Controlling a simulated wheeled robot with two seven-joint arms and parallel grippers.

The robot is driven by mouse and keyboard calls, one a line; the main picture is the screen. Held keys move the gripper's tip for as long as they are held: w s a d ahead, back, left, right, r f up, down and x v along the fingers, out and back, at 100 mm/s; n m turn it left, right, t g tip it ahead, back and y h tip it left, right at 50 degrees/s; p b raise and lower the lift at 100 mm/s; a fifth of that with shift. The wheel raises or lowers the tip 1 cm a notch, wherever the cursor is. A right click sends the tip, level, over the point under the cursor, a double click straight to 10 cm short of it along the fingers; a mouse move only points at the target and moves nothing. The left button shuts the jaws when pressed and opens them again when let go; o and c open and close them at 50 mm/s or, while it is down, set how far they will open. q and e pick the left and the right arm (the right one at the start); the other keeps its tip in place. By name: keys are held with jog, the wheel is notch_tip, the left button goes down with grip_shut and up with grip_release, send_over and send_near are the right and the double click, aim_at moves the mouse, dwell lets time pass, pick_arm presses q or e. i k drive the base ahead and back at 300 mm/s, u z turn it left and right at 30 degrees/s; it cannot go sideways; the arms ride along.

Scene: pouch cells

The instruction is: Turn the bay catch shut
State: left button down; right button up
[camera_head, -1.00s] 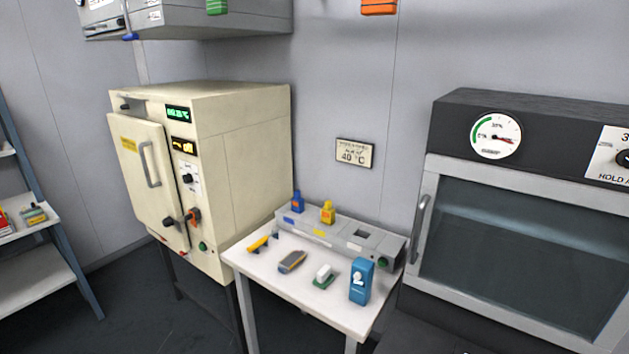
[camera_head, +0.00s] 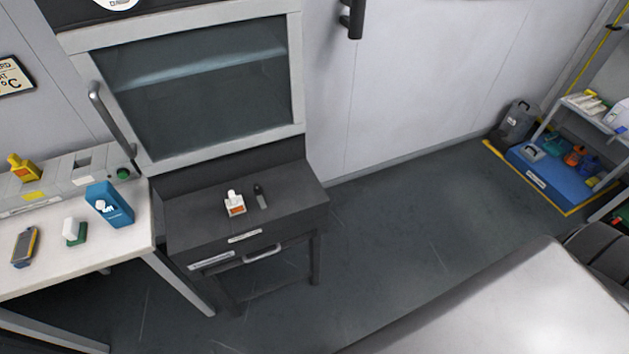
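I cannot make out a bay catch in this view. A dark cabinet (camera_head: 240,218) with a wide glass door (camera_head: 200,85) stands at the left of centre. The door has a long grey bar handle (camera_head: 112,125) on its left side. Below the door, the cabinet's ledge holds a small white bottle (camera_head: 235,205) with an orange label and a small dark tool (camera_head: 261,196). A drawer handle (camera_head: 262,254) is on the front beneath. Neither of my grippers is in view.
A blue spill tray (camera_head: 545,180) and shelf stand at far right. The floor between is clear.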

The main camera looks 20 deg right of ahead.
aim_at(257, 190)
jog(key=z, duration=0.3)
jog(key=k, duration=1.25)
jog(key=z, duration=1.05)
jog(key=i, duration=1.7)
jog(key=u, duration=0.65)
